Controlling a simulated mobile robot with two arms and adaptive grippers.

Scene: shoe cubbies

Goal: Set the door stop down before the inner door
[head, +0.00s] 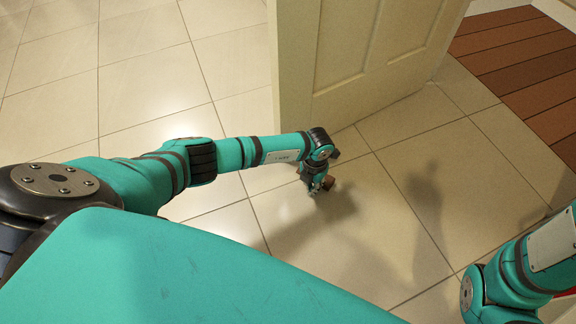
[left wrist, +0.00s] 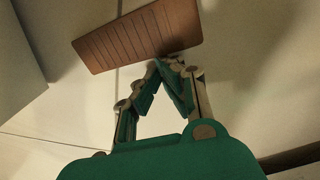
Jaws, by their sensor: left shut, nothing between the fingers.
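The door stop is a brown ridged wedge (left wrist: 138,36), seen in the left wrist view just beyond my left fingertips. In the head view only a small brown bit of the door stop (head: 329,183) shows beside the gripper. It appears to lie on the floor tiles. My left gripper (head: 316,191) is low over the floor, shut and empty; its fingertips (left wrist: 172,66) come together at the wedge's near edge. I cannot tell whether they touch it. The inner door (head: 365,50), cream and panelled, stands just behind the gripper. My right gripper is out of view.
Pale tiled floor (head: 140,85) lies open to the left of the door. Reddish-brown planks (head: 520,75) lie at the upper right. My right arm shows at the lower right. Tiles between it and the door are clear, with shadows on them.

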